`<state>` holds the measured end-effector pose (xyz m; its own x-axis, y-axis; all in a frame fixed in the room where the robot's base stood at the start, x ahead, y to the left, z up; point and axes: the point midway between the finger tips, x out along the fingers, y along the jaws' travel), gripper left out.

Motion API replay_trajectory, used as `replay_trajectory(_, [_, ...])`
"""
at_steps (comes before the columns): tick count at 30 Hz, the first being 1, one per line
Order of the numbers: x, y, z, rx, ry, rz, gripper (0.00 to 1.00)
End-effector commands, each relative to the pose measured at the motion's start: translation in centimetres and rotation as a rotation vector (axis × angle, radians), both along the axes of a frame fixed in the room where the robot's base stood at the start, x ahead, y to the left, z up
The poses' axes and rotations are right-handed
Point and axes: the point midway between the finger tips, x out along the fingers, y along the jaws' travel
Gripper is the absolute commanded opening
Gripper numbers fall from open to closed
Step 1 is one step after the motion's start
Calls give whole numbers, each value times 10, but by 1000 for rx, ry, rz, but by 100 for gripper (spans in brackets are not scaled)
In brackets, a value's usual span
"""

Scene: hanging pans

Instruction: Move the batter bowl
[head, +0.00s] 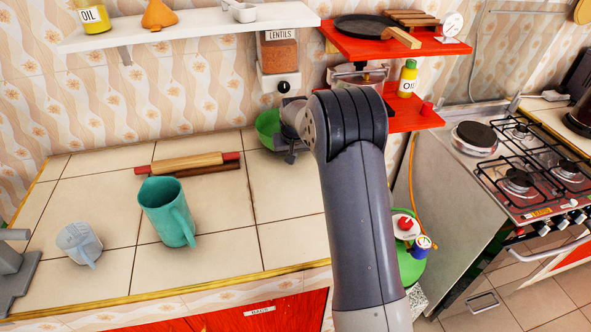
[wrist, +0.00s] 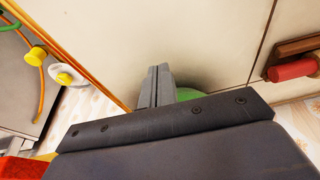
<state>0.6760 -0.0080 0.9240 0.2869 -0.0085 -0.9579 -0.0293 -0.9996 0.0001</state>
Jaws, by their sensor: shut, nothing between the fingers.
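A teal jug-shaped bowl (head: 166,212) with a spout and handle stands upright on the tiled counter, left of my arm. A green bowl (head: 267,126) is at the back of the counter, partly hidden by my gripper (head: 290,157). In the wrist view the green bowl (wrist: 187,94) shows just beyond my gripper (wrist: 158,72), mostly covered by the wrist. I cannot tell which of the two is the batter bowl, or whether the fingers touch the green one. My gripper is shut and empty, its fingers together.
A rolling pin (head: 190,163) lies behind the teal bowl. A pale measuring cup (head: 79,243) stands to the left. A red shelf (head: 408,116) with an oil bottle (head: 408,78) and a lentil dispenser (head: 278,55) are near my arm. The stove (head: 530,160) is to the right.

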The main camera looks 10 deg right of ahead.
Motion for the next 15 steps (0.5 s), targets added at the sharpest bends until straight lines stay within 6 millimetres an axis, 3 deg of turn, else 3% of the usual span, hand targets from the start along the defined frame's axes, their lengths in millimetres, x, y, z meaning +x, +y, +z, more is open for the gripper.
replay_trajectory(9, [-18, 1, 62, 0, -5, 0, 0])
replay_trajectory(15, [-26, 1, 88, 0, -2, 0, 0])
